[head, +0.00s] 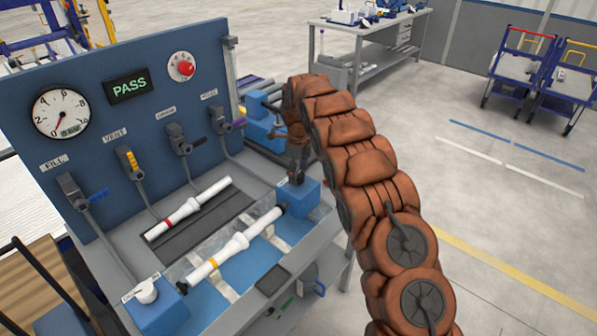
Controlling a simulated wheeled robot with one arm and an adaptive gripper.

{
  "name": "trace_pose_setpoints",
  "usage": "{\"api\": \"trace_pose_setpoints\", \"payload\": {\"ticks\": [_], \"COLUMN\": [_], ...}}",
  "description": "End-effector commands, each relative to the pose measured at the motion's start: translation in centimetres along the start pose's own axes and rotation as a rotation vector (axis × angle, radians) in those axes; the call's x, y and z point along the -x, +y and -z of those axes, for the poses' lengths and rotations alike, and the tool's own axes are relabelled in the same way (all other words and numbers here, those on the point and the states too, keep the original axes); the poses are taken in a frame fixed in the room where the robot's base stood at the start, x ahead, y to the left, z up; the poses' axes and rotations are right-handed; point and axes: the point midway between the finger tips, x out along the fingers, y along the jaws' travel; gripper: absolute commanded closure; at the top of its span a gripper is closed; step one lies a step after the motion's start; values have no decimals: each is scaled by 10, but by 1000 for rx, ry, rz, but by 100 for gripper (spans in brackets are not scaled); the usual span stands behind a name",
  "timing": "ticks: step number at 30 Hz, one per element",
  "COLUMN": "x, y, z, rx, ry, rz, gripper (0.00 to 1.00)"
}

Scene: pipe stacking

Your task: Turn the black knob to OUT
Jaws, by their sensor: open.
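The black knob (296,178) sits on top of the right blue block (302,197) of the bench fixture. It is small and partly covered, so its pointer setting cannot be read. My gripper (298,164) is just above this knob, pointing down, open, with nothing seen in it. Whether its fingers stand around or touch the knob cannot be told. A white knob (146,291) sits on the left blue block (162,311) with labels beside it. A white pipe with a yellow band (235,245) lies between the two blocks.
A second white pipe with a red band (190,210) lies in the dark tray behind. The blue panel (95,155) carries a gauge (61,113), a PASS display (129,85), a red knob (186,67) and several levers.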

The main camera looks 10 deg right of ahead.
Motion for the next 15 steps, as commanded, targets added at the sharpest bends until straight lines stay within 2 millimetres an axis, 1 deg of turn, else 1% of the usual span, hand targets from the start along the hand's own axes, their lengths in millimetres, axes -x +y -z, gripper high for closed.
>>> {"api": "trace_pose_setpoints", "payload": {"ticks": [6, 13, 14, 15], "x": [-10, -10, -10, -10], "y": [0, 0, 0, 0], "z": [1, 0, 0, 0], "rx": [-1, 0, 0, 0], "ry": [1, 0, 0, 0], "rz": [-2, -1, -1, -1], "gripper": [31, 31, 33, 37]}}
